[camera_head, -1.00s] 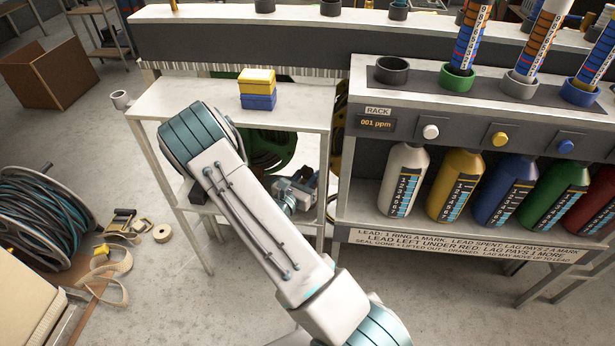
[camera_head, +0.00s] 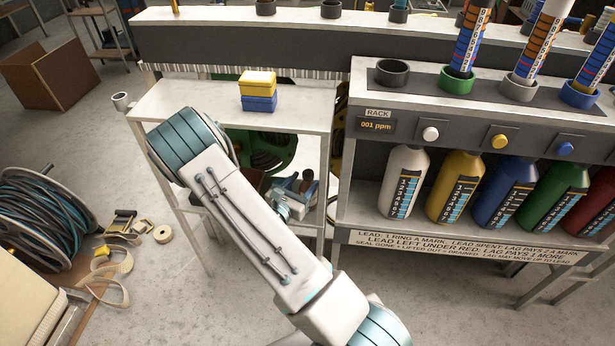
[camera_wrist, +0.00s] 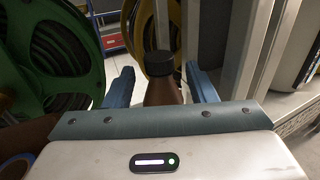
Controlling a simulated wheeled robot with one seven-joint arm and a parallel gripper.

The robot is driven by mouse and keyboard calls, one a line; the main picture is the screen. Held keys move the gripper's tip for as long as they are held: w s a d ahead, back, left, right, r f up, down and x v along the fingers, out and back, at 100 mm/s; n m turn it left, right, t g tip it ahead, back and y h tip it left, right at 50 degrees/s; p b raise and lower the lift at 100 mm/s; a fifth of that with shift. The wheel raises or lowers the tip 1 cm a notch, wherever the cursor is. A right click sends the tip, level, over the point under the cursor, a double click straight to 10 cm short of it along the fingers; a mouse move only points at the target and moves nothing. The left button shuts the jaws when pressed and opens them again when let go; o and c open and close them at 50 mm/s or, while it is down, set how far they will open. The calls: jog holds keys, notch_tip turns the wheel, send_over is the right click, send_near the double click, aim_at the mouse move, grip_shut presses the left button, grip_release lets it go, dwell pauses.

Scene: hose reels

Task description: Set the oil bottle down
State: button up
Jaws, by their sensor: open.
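The oil bottle (camera_wrist: 162,90) is brown with a black cap and stands upright between my fingers in the wrist view. Its lower part is hidden behind my gripper's front plate. My gripper (camera_wrist: 160,88) is open, with a blue finger on each side of the bottle and a visible gap at both sides. In the head view my gripper (camera_head: 290,205) is low at the white stand's lower level, partly behind my arm. A small dark brown shape beside it looks like the bottle (camera_head: 308,178).
A green reel (camera_wrist: 55,50) and a yellow reel (camera_wrist: 165,30) are close beyond the bottle. The white stand (camera_head: 190,100) carries a yellow and blue block (camera_head: 258,90). The rack (camera_head: 345,210) with coloured bottles is at the right. A hose reel (camera_head: 45,215) lies on the left floor.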

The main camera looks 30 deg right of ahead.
jog(key=v, duration=0.9)
jog(key=s+d+r+m+g+y, duration=0.3)
jog(key=s+d+r+m+g, duration=0.2)
jog(key=s+r+m+g, duration=0.65)
jog(key=s+a+r+m+t+y, duration=0.3)
jog(key=s+a+r+m+y, duration=0.3)
jog(key=a+m+y, duration=0.3)
jog(key=r+m+y, duration=0.1)
jog(key=m+y, duration=0.2)
jog(key=m, duration=0.1)
jog(key=shift+a+r, duration=0.25)
jog(key=shift+r, duration=0.1)
jog(key=shift+p, duration=0.35)
notch_tip(320, 180, up, 19)
jog(key=t+p, duration=0.1)
jog(key=p, duration=1.6)
jog(key=shift+a, duration=0.3)
jog(key=shift+w+r, duration=0.1)
jog(key=shift+w, duration=0.05)
